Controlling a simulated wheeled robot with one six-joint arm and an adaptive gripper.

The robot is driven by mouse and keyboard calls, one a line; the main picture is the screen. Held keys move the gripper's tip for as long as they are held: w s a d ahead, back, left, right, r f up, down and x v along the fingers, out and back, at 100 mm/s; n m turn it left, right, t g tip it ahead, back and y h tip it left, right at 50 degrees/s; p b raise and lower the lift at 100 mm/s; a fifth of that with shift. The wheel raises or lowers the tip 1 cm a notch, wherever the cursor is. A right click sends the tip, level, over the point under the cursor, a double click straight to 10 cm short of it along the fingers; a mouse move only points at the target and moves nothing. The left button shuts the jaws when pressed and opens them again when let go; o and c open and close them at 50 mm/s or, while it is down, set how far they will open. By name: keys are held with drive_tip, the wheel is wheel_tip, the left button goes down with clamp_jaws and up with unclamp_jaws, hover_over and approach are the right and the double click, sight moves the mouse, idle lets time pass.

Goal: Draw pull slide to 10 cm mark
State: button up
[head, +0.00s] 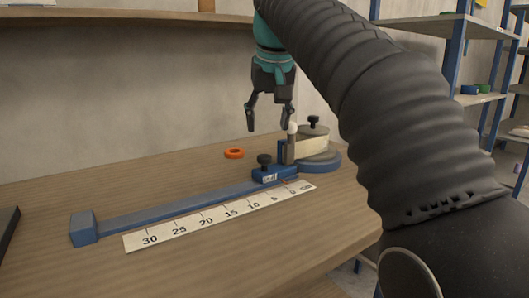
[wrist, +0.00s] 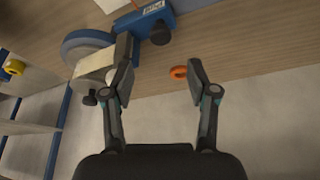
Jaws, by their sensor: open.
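The pull slide (head: 271,175) is a blue block with a black knob (head: 264,160) and a small white label. It sits at the right end of the blue rail, near the 0 to 5 part of the white scale (head: 215,219). In the wrist view the slide (wrist: 153,14) is at the top, left of centre, with its dark knob (wrist: 161,34).
An orange ring (head: 234,153) lies on the wooden table (head: 60,185) behind the rail; it also shows between my fingers in the wrist view (wrist: 178,72). A blue end block (head: 84,229) closes the rail's left end. Shelves (head: 455,95) stand at right.

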sight(264, 156)
drive_tip(key=b+x, duration=0.1)
drive_tip(key=x, duration=0.8)
drive_tip(key=shift+s, duration=0.1)
drive_tip(key=shift+a, duration=0.1)
clamp_jaws()
